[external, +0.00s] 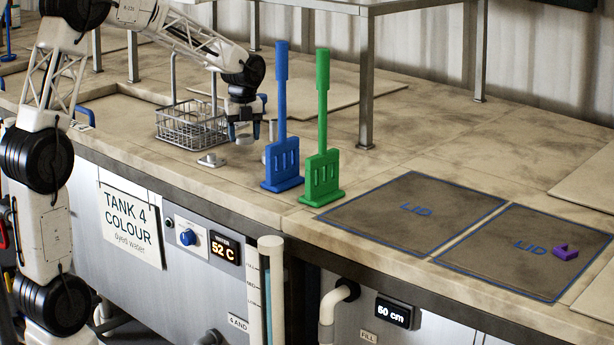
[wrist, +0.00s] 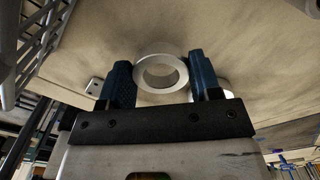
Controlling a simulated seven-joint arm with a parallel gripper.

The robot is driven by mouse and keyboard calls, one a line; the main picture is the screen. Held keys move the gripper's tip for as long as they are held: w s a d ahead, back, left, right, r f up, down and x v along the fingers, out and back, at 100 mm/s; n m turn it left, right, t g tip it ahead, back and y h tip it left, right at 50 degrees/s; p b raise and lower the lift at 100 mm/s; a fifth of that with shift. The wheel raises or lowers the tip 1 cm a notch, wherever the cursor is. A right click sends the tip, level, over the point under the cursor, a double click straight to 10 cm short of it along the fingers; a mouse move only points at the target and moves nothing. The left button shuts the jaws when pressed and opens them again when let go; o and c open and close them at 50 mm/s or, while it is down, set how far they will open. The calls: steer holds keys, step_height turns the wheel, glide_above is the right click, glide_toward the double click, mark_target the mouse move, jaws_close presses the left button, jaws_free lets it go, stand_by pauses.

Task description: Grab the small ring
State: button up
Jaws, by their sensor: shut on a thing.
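The small ring (wrist: 161,88) is pale metallic grey with a round hole. In the wrist view it sits between the two blue fingertips of my gripper (wrist: 161,68). My gripper is shut on the ring. In the external view my gripper (external: 243,131) points down over the counter, and the pale ring (external: 245,140) shows just below the fingertips. I cannot tell whether the ring still touches the counter.
A wire basket (external: 185,127) stands left of my gripper. A small metal fitting (external: 211,160) lies in front. Blue (external: 282,165) and green (external: 322,175) paddles stand upright close on the right. Two dark lid panels (external: 410,215) lie farther right, one with a purple piece (external: 565,252).

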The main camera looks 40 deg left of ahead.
steer(key=shift+s+r, duration=0.2)
steer(key=shift+r, duration=0.35)
steer(key=s, duration=0.5)
steer(key=s+d+r, duration=0.1)
steer(key=s, duration=0.9)
steer(key=shift+s+d+r, duration=0.15)
steer(key=shift+s+d, duration=0.1)
steer(key=shift+d, duration=0.15)
